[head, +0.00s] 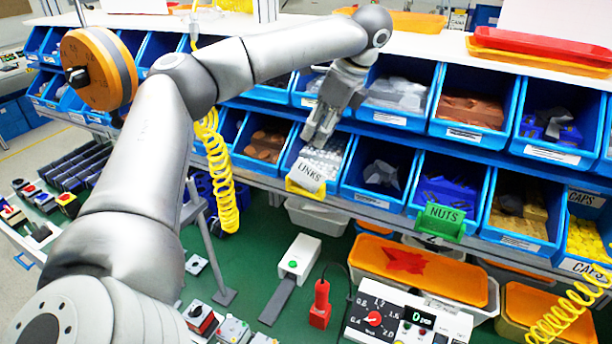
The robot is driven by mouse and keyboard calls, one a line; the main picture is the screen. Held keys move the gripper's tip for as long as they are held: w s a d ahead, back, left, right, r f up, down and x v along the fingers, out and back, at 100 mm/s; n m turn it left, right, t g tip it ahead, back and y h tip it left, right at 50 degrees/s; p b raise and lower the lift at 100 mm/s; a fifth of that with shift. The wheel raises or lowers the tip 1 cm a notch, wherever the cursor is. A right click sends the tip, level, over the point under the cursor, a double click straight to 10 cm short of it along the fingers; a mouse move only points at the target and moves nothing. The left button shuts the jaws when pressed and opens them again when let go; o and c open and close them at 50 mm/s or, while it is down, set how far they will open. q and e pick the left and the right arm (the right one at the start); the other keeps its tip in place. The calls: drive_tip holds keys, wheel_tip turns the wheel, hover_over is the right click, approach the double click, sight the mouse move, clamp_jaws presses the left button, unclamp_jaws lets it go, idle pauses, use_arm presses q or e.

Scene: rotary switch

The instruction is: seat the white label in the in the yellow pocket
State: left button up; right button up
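The white label (309,174), printed LINKS, stands tilted at the yellow pocket (304,190) on the front of a blue bin in the lower row. Its lower edge meets the pocket, but I cannot tell whether it is fully inside. My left gripper (315,139) hangs above and behind the label, over that bin, with its fingers pointing down. It appears apart from the label. The fingers lie close together in this view, and I cannot tell whether they are open or shut. My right gripper is not in view.
Blue bins of parts fill two rows around the gripper. A green NUTS label (443,217) sits on a bin to the right. Below are an orange tray (425,272), a dial box (378,312) and a red tool (320,305) on the green bench (262,235).

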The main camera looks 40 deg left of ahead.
use_arm(q)
hover_over(307, 163)
drive_tip(key=d, duration=0.2)
drive_tip(key=f, duration=0.4)
drive_tip(key=shift+w+a+f+b, duration=0.2)
drive_tip(key=shift+a+f+b, duration=0.1)
drive_tip(key=shift+b, duration=0.1)
drive_tip(key=shift+a+f, duration=0.1)
drive_tip(key=shift+f, duration=0.15)
drive_tip(key=shift+a+f, duration=0.1)
drive_tip(key=p+x, duration=0.3)
drive_tip(key=x, duration=0.1)
drive_tip(key=shift+w+d+f, duration=0.1)
drive_tip(key=shift+w+d, duration=0.05)
drive_tip(key=shift+d, duration=0.2)
drive_tip(key=shift+a+f, duration=0.15)
drive_tip(key=shift+f, duration=0.2)
drive_tip(key=shift+a+f, duration=0.1)
drive_tip(key=shift+f, duration=0.05)
clamp_jaws()
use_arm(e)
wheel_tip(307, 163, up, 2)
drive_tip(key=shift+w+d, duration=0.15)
